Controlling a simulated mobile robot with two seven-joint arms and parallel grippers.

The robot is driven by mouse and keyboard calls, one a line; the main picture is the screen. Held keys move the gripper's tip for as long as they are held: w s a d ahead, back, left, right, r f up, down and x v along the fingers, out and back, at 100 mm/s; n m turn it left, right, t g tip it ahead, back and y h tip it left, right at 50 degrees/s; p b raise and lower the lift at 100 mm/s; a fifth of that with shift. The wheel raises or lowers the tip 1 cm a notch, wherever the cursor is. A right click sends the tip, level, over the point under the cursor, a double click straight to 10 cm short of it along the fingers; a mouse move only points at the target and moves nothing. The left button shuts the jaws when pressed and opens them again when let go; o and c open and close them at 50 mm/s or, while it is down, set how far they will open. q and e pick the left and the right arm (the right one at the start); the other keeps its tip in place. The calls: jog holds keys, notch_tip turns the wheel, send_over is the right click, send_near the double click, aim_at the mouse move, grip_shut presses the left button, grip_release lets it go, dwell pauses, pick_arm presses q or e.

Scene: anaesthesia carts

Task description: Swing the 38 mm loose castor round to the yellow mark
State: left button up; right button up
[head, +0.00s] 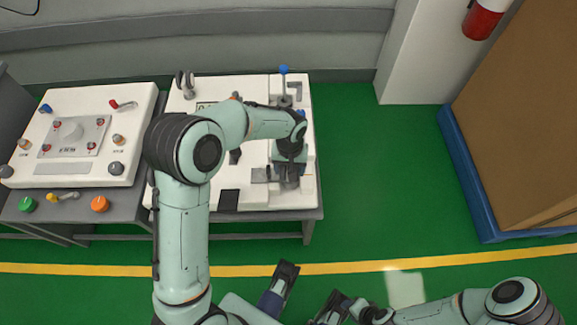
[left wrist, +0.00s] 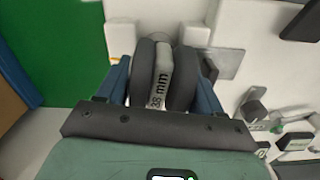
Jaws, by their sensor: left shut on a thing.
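The loose castor (left wrist: 163,75) has a grey band printed "38 mm" between two dark wheel-like sides in the left wrist view. My left gripper (head: 289,172) is shut on it, with a blue finger at each side. In the head view it is at the right part of the white board, and the hand mostly hides the castor. I cannot make out the yellow mark for certain. My right gripper (head: 310,286) is low in the head view, far from the board, its dark fingertips apart with green floor between them.
The white board (head: 185,102) carries a blue-topped post (head: 283,70) and several fittings. A second panel (head: 130,97) with coloured knobs stands to the left. My left arm crosses over the board. Green floor (head: 345,160) is clear to the right, before a brown box (head: 520,130) on a blue base.

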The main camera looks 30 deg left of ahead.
pick_arm(q)
jog(key=shift+n, duration=0.3)
jog(key=n, duration=0.5)
jog(key=shift+w+d+p, duration=0.25)
jog(key=shift+p, duration=0.1)
jog(key=n, duration=0.1)
jog(key=n+p, duration=0.1)
jog(key=shift+w+d+r+n, duration=0.1)
jog(key=shift+w+n, duration=0.05)
jog(key=shift+n, duration=0.25)
jog(key=shift+w+n+p, duration=0.1)
jog(key=shift+n+p, duration=0.25)
jog(key=shift+n, duration=0.75)
